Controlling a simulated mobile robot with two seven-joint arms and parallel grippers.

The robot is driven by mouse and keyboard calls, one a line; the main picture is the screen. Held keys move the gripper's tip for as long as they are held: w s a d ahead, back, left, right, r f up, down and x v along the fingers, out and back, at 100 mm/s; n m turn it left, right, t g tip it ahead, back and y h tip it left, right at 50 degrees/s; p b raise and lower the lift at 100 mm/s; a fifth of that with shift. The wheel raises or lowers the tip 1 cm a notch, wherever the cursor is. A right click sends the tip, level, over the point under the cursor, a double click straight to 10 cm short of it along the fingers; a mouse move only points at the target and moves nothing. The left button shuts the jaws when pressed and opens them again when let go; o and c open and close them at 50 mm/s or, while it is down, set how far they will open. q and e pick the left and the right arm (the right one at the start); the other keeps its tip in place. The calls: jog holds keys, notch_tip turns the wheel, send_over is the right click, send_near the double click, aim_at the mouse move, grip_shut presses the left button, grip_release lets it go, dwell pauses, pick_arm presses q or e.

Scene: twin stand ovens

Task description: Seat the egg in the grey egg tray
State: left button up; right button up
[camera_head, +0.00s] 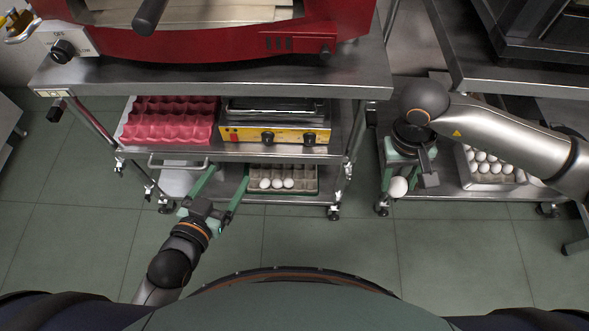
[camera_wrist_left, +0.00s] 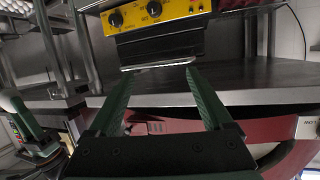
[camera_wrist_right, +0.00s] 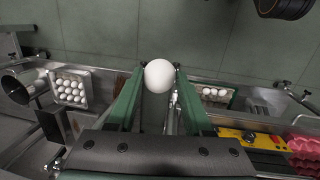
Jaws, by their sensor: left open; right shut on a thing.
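A white egg (camera_head: 398,187) is held between the fingertips of my right gripper (camera_wrist_right: 159,74), above the floor at the left end of the right stand. The egg also shows clearly in the right wrist view (camera_wrist_right: 159,77). An egg tray (camera_head: 305,172), greyish-brown, sits on the left stand's bottom shelf with 3 white eggs visible in its front row and empty cups behind. It appears in the right wrist view, partly behind the right finger. My left gripper (camera_head: 229,174) is open and empty, left of this tray.
Another tray full of eggs (camera_head: 494,166) stands on the right stand's lower shelf. A red egg tray (camera_head: 170,121) and a yellow-fronted appliance (camera_head: 278,136) occupy the left stand's middle shelf, above the egg tray. Floor (camera_head: 330,233) is clear between the stands and me.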

jog(key=f+b, duration=0.4)
jog(key=w+f+b, duration=0.1)
jog(key=f+b, duration=0.1)
jog(key=b, duration=0.1)
jog(key=shift+f, duration=0.25)
notch_tip(320, 180, down, 11)
jog(key=w+b, duration=0.1)
jog(key=b, duration=1.7)
jog(key=shift+d+b, duration=0.15)
jog(key=shift+b, duration=0.2)
jog(key=shift+f+b, duration=0.15)
jog(key=shift+b, duration=0.15)
pick_arm(q)
jog(key=s+d+r+m+t+h, duration=0.4)
jog(key=m+t+h, duration=0.3)
jog(key=m+h, duration=0.2)
jog(key=shift+s+d+r+h, duration=0.25)
jog(key=shift+s+r+h, duration=0.15)
jog(key=shift+h, duration=0.7)
